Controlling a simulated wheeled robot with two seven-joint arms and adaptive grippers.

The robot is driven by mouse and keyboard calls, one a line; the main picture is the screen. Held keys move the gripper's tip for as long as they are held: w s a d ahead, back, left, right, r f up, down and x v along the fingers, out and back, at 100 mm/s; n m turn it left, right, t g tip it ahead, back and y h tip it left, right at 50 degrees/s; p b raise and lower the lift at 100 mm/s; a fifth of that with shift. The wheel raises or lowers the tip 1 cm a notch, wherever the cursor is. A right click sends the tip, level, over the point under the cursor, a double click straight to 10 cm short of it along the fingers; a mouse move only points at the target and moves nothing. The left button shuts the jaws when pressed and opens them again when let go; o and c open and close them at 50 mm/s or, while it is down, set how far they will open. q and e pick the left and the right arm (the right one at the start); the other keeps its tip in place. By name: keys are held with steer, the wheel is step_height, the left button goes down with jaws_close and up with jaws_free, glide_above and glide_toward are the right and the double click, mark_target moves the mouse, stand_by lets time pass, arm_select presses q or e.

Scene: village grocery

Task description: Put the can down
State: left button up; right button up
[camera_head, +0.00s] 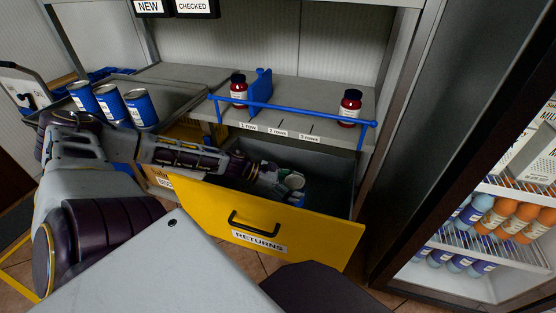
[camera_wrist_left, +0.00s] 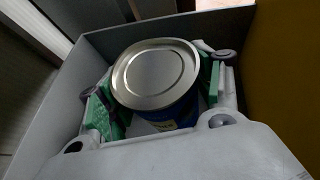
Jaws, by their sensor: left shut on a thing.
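My left gripper (camera_head: 277,182) reaches down into the open yellow drawer (camera_head: 300,222) labelled RETURNS. In the left wrist view the gripper (camera_wrist_left: 155,100) has its green-padded fingers on both sides of a blue can (camera_wrist_left: 172,118) with a silver lid (camera_wrist_left: 157,73). It is shut on this can, which is upright inside the grey drawer walls. Whether the can's base touches the drawer floor is hidden. My right gripper is not in view.
Three blue cans (camera_head: 110,103) stand on a tray at the left. A grey shelf (camera_head: 300,97) with a blue rail (camera_head: 290,108) and divider holds two red jars (camera_head: 349,107) above the drawer. A fridge with bottles (camera_head: 495,215) stands at the right. The drawer's right part is empty.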

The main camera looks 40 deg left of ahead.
arm_select(q)
steer(key=shift+s+f+m+g+h+b, duration=0.3)
steer(key=shift+s+f+m+b, duration=0.15)
steer(key=shift+f+b, duration=0.25)
steer(key=shift+r, duration=0.1)
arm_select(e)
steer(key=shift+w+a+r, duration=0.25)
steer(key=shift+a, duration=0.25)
arm_select(q)
steer(key=shift+s, duration=0.1)
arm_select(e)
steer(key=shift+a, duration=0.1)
arm_select(q)
steer(key=shift+s+f+m+b, duration=0.15)
steer(key=shift+f+m+b, duration=0.1)
steer(key=shift+b, duration=0.1)
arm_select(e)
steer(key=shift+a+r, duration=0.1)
arm_select(q)
steer(key=shift+s+f+g+h+b, duration=0.3)
steer(key=shift+f+g+b, duration=0.1)
steer(key=shift+g+b, duration=0.1)
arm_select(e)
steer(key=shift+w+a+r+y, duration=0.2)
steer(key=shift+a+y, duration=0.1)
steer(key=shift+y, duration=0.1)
